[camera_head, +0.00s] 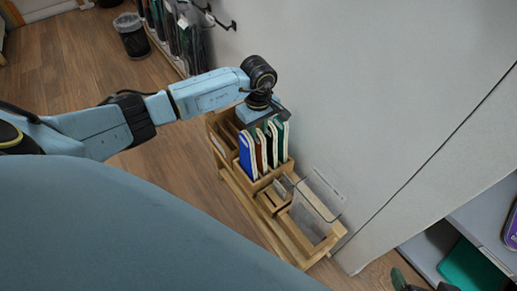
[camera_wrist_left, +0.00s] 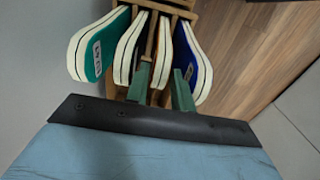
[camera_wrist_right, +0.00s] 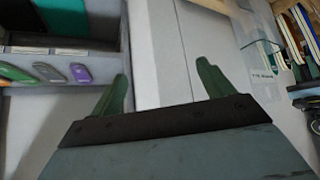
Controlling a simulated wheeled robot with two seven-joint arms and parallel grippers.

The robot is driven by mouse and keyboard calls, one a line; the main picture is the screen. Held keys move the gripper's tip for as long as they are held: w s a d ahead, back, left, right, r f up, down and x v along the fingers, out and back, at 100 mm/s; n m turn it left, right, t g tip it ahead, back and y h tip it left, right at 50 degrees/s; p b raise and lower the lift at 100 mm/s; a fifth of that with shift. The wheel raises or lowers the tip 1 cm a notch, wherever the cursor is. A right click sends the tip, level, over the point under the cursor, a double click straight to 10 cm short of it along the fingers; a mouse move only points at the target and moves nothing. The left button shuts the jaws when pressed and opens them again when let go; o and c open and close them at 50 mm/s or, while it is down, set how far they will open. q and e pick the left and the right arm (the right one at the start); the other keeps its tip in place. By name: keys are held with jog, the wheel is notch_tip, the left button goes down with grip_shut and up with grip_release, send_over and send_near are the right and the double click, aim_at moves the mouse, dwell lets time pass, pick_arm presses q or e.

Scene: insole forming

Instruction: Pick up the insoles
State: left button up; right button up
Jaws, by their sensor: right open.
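Several upright insoles stand in a wooden rack (camera_head: 240,187): a blue insole (camera_head: 246,155), a brown one (camera_head: 261,152) and a teal one (camera_head: 283,135). My left gripper (camera_head: 262,115) is over the rack, close to the insoles' tops. My right gripper (camera_wrist_right: 160,85) is open and empty, away from the rack.
A pale wall (camera_head: 380,90) rises close behind the rack. The rack's front has a clear panel (camera_head: 315,195) and emptier wooden compartments. A shelf (camera_head: 440,240) with a green item is at lower right. A bin (camera_head: 132,38) stands at upper left; wooden floor (camera_head: 75,65) is open on the left.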

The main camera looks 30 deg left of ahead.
pick_arm(q)
notch_tip(320, 180, down, 3)
jog(key=shift+r+b, duration=0.1)
jog(key=shift+b, duration=0.4)
pick_arm(e)
jog(key=w+r+t, duration=0.1)
jog(key=w+a+r+t, duration=0.1)
jog(key=w+a+r+t+y, duration=0.1)
jog(key=w, duration=0.1)
jog(key=shift+r+t, duration=0.35)
jog(key=shift+t, duration=0.05)
pick_arm(q)
grip_shut()
